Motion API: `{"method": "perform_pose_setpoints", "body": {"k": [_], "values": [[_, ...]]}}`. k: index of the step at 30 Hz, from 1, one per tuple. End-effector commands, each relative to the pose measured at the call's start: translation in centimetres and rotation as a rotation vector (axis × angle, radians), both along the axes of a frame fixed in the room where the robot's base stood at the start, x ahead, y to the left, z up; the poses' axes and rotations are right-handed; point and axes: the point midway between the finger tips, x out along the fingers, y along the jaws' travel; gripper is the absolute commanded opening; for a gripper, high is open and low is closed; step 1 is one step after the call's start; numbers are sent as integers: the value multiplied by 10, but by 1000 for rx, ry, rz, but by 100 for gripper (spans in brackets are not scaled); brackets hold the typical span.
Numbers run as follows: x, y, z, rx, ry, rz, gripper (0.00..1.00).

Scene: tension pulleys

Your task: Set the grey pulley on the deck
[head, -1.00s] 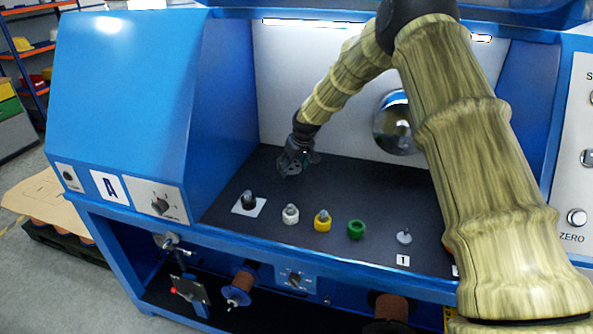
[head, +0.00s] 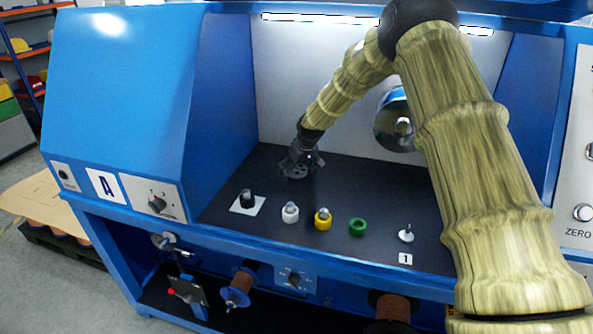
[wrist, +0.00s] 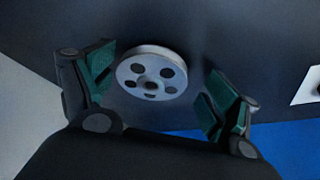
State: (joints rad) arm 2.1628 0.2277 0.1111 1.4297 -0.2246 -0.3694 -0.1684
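The grey pulley (wrist: 152,73) is a pale disc with several round holes and a dark hub, seen face-on against the dark deck (wrist: 235,40) in the wrist view. My gripper (wrist: 158,88) is open, with its green-padded fingers spread on either side of the pulley. The left finger is very close to the rim; I cannot tell whether it touches. In the head view my gripper (head: 302,163) is low over the back left of the deck (head: 385,187), and a grey disc shows partly between its fingers.
Along the deck's front stand a black knob on a white plate (head: 247,201), a white part (head: 290,212), a yellow part (head: 323,219), a green ring (head: 358,227) and a small spindle (head: 406,234) by a "1" label. A shiny round fitting (head: 396,122) is on the back wall.

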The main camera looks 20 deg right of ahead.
Motion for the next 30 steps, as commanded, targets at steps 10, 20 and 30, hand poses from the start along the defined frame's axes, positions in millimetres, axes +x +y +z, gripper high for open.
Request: {"method": "perform_pose_setpoints", "body": {"k": [10, 20, 30], "values": [[0, 0, 2, 0, 0, 0, 90], [-11, -2, 30, 0, -2, 0, 90], [-25, -5, 64, 0, -1, 0, 90]]}}
